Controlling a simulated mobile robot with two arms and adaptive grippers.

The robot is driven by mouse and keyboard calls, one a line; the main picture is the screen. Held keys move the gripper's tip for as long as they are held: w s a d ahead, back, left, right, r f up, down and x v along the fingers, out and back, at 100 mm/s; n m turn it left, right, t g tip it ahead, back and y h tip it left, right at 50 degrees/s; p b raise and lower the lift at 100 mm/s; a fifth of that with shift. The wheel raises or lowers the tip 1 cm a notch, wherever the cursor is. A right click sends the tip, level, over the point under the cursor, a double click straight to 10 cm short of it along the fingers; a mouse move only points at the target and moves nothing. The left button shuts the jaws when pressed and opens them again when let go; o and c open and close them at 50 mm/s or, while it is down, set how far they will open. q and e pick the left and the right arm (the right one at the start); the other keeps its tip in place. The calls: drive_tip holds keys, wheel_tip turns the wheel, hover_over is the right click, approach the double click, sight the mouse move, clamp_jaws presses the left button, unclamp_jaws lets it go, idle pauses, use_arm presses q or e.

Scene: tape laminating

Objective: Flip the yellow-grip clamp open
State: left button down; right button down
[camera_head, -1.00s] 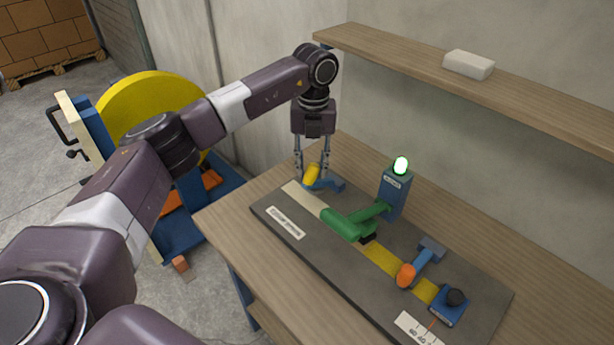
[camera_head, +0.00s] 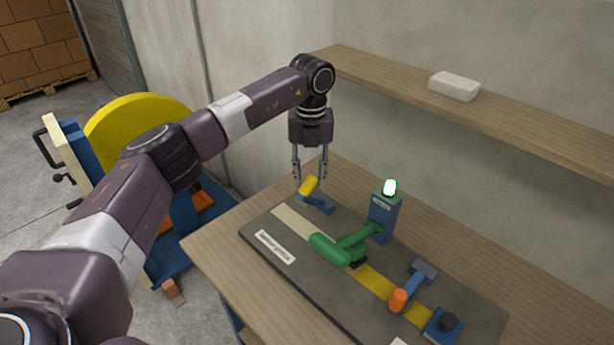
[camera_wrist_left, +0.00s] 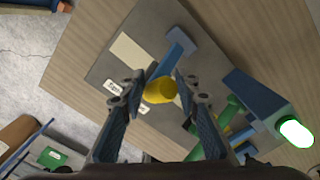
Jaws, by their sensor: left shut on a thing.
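The yellow grip (camera_head: 309,187) of the clamp is a short cylinder on a blue clamp body (camera_head: 319,204) at the far left end of the dark plate (camera_head: 270,232). My left gripper (camera_head: 310,182) points straight down with its fingertips at the yellow grip. In the left wrist view the yellow grip (camera_wrist_left: 160,91) lies between the two fingers of my left gripper (camera_wrist_left: 160,90), shut on it. The blue clamp body (camera_wrist_left: 182,48) extends beyond it. The clamp's exact angle is hard to tell. My right gripper is not in view.
A green handle (camera_head: 328,249) and a blue post with a lit green lamp (camera_head: 390,187) stand beside the clamp. An orange-grip clamp (camera_head: 398,299) is farther right. A wooden shelf (camera_head: 390,83) with a white block (camera_head: 454,86) runs along the wall behind.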

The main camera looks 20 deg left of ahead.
use_arm(q)
drive_tip(key=shift+d+f, duration=0.3)
drive_tip(key=shift+d, duration=0.3)
drive_tip(key=c, duration=1.8)
unclamp_jaws()
drive_tip(key=shift+o, duration=0.7)
drive_tip(key=shift+w+d, duration=0.1)
drive_tip(key=shift+w+d+f, duration=0.1)
drive_tip(key=shift+w+d, duration=0.05)
drive_tip(key=shift+w, duration=0.15)
drive_tip(key=shift+s+a, duration=0.1)
drive_tip(key=shift+a, duration=0.1)
drive_tip(key=shift+r, duration=0.3)
wheel_tip(320, 180, up, 12)
drive_tip(key=shift+a+f, duration=0.15)
drive_tip(key=shift+f, duration=0.05)
